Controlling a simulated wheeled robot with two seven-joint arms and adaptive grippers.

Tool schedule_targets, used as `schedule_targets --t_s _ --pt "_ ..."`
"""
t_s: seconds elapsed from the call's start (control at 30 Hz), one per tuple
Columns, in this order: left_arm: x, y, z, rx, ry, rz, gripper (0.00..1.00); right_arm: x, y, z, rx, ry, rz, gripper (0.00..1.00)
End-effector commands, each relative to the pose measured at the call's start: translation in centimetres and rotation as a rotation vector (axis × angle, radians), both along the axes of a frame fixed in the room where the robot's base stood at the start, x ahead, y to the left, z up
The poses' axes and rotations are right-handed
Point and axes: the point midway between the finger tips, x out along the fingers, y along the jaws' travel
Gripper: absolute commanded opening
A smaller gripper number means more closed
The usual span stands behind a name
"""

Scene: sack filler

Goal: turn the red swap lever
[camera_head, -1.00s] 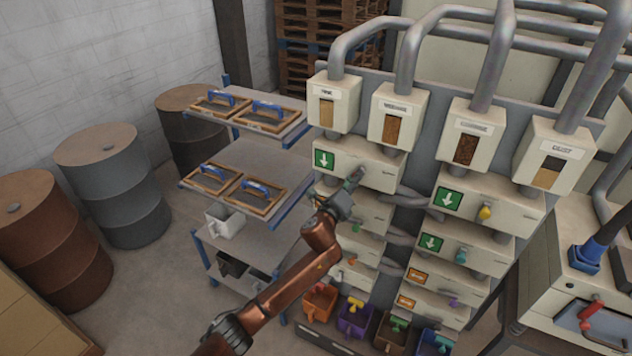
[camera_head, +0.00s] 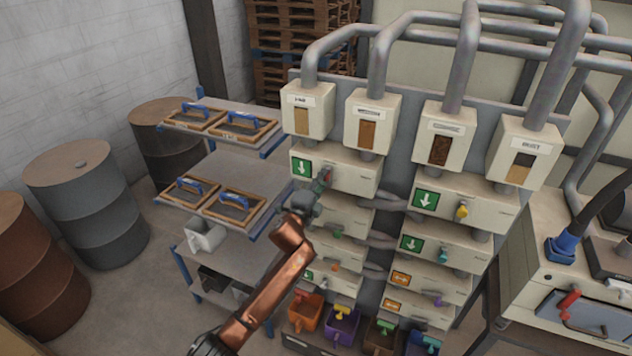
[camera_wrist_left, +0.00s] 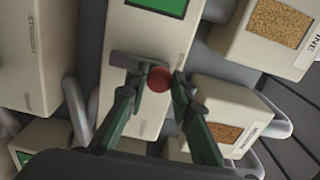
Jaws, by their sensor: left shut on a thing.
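The red swap lever (camera_head: 327,174) is on the front of the top left cream valve box (camera_head: 352,178), right of a green down-arrow sign (camera_head: 301,167). My left gripper (camera_head: 321,184) is at this lever and partly covers it. In the left wrist view the lever's round red knob (camera_wrist_left: 159,79) sits between the two fingers of the gripper (camera_wrist_left: 162,77), which is shut on it. The lever's exact angle is hard to tell behind the fingers. My right gripper is out of view.
More valve boxes with yellow (camera_head: 462,211), teal (camera_head: 443,255) and other coloured levers stand close below and to the right. A rack with framed sieves (camera_head: 236,122) is at left. Coloured bins (camera_head: 342,326) stand below. Another red handle (camera_head: 569,302) is on the machine at right.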

Motion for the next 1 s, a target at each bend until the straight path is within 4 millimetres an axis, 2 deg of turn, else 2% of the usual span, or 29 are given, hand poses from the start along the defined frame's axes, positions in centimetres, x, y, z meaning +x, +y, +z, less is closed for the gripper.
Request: schedule_targets --t_s 0.47,0.5,0.77,1.0 --pt "0.06 -0.33 0.04 -0.018 0.007 -0.005 0.0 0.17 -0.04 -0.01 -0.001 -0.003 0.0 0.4" --pt "0.06 -0.33 0.04 -0.017 0.007 -0.005 0.23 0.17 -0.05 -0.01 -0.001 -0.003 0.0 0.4" --pt "0.05 -0.32 0.0 -0.016 0.007 -0.005 0.4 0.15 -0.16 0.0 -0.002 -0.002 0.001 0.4" --pt "0.02 -0.33 -0.02 -0.015 0.006 -0.005 0.4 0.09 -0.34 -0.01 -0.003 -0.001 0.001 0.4"
